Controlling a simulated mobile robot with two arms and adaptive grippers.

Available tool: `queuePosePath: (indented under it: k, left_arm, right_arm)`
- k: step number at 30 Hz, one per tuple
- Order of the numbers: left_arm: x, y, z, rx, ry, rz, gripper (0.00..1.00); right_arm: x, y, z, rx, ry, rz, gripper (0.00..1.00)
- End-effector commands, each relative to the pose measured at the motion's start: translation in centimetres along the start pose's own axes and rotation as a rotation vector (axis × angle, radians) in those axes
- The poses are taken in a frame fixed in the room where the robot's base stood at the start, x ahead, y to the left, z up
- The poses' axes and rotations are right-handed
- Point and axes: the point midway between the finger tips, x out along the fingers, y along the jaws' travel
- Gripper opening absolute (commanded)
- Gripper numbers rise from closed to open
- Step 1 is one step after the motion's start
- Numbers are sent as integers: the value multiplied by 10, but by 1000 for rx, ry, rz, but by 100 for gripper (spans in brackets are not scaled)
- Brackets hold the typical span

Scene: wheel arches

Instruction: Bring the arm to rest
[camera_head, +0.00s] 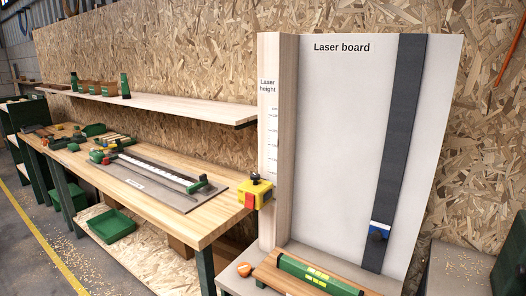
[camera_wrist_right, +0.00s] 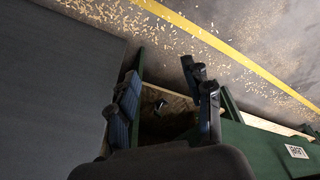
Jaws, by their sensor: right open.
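My right gripper (camera_wrist_right: 166,92) shows in the right wrist view with its two dark fingers spread apart. No object is held between them. Beyond and between the fingers is a dark brown opening (camera_wrist_right: 165,122) with green edges, and a small dark thing in it is too unclear to name. Neither arm shows in the head view, and my left gripper is in neither view.
The head view shows a workbench (camera_head: 222,214), a wall shelf (camera_head: 170,107) and an upright laser board (camera_head: 340,130) with a yellow device (camera_head: 258,192) on its post. The wrist view shows a grey surface (camera_wrist_right: 50,90), a green surface (camera_wrist_right: 250,150) and floor with shavings.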

Motion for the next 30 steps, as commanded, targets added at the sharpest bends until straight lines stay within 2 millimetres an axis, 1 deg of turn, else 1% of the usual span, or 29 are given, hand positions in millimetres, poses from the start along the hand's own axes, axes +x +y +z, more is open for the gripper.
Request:
queuePosePath:
  k: [1, 3, 5, 6, 8, 9, 10, 12, 15, 18, 21, 30]
  left_arm:
    - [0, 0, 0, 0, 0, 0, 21]
    - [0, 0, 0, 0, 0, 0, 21]
    - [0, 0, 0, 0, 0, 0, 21]
    - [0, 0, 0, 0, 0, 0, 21]
    - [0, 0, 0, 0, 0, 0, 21]
    - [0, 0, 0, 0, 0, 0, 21]
    - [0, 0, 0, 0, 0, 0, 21]
    - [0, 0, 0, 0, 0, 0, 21]
    - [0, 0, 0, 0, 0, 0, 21]
    - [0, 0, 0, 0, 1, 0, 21]
    - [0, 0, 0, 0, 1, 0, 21]
    - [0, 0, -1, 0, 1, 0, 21]
  right_arm:
    - [21, -1, 17, -2, -19, -1, 50]
    - [46, -2, 41, -6, -34, -3, 50]
    - [65, -4, 62, -9, -48, -4, 50]
    - [76, -4, 78, -11, -56, -5, 50]
    - [91, -5, 101, -14, -67, -6, 50]
    - [99, -5, 116, -16, -76, -7, 50]
    - [104, -5, 128, -17, -81, -7, 50]
    - [114, -5, 151, -20, -91, -8, 50]
    - [121, -5, 177, -23, -102, -9, 50]
    - [124, -5, 193, -26, -108, -9, 50]
    - [125, -5, 200, -27, -111, -10, 50]
    - [125, -5, 201, -27, -111, -9, 50]
